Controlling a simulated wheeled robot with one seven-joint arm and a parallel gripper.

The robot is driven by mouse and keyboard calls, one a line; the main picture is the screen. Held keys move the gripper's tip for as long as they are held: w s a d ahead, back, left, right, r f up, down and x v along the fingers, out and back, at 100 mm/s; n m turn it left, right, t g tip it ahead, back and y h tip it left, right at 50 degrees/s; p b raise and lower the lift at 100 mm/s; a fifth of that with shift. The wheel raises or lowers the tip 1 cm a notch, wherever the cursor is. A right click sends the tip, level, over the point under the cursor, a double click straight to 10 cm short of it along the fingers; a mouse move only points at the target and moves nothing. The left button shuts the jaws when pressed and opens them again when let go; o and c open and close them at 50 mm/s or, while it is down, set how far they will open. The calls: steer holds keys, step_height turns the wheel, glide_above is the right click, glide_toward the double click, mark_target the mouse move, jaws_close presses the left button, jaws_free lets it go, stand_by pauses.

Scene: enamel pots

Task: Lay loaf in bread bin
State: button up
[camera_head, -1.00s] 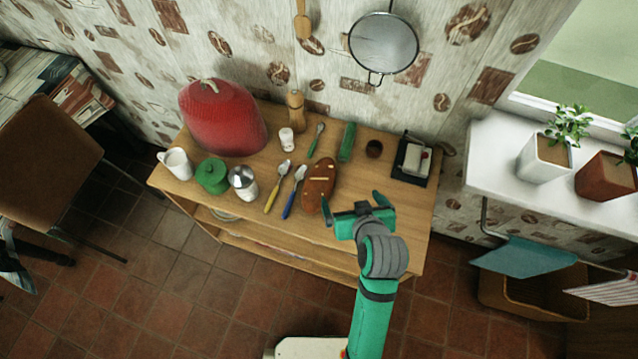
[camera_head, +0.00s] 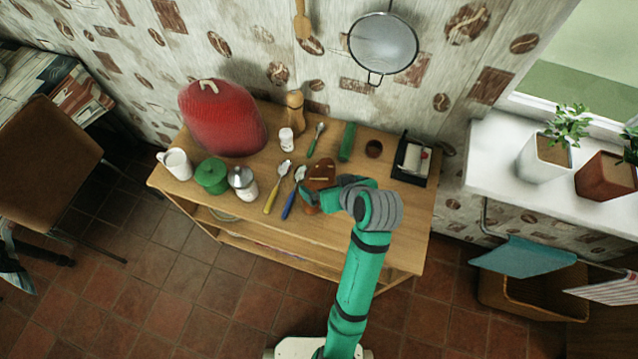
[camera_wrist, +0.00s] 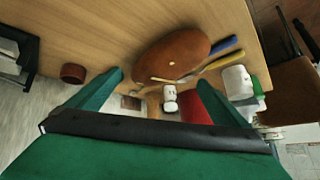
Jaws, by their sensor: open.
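The loaf (camera_head: 321,172) is brown and oval with pale marks on its crust. It lies on the wooden sideboard's top, partly hidden by my gripper (camera_head: 316,194) in the head view. In the wrist view the loaf (camera_wrist: 172,56) lies just past the open fingertips of my gripper (camera_wrist: 160,78), and nothing is clamped between them. Whether a finger touches the loaf I cannot tell. A big red rounded vessel with a pale handle on top, which looks like the bread bin (camera_head: 222,120), stands at the back left of the sideboard. Its inside is not visible.
Left of the loaf lie a blue-handled spoon (camera_head: 290,207) and a yellow-handled spoon (camera_head: 272,199). A lidded jar (camera_head: 243,184), green pot (camera_head: 211,176) and white mug (camera_head: 175,164) stand front left. A pepper mill (camera_head: 295,112) stands beside the bin. The sideboard's front right (camera_head: 410,225) is clear.

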mark_target(322, 183)
steer(key=x, duration=0.4)
steer(key=shift+s+a+f, duration=0.15)
steer(key=shift+s+f, duration=0.05)
steer(key=shift+s, duration=0.1)
steer(key=shift+w+a+f, duration=0.15)
steer(key=shift+w+f, duration=0.2)
steer(key=shift+f, duration=0.05)
steer(key=c, duration=1.8)
steer(key=shift+r, duration=0.2)
steer(key=shift+c, duration=0.8)
step_height(322, 183, up, 10)
steer(key=shift+f, duration=0.25)
steer(key=c, duration=0.5)
steer(key=shift+r, duration=0.1)
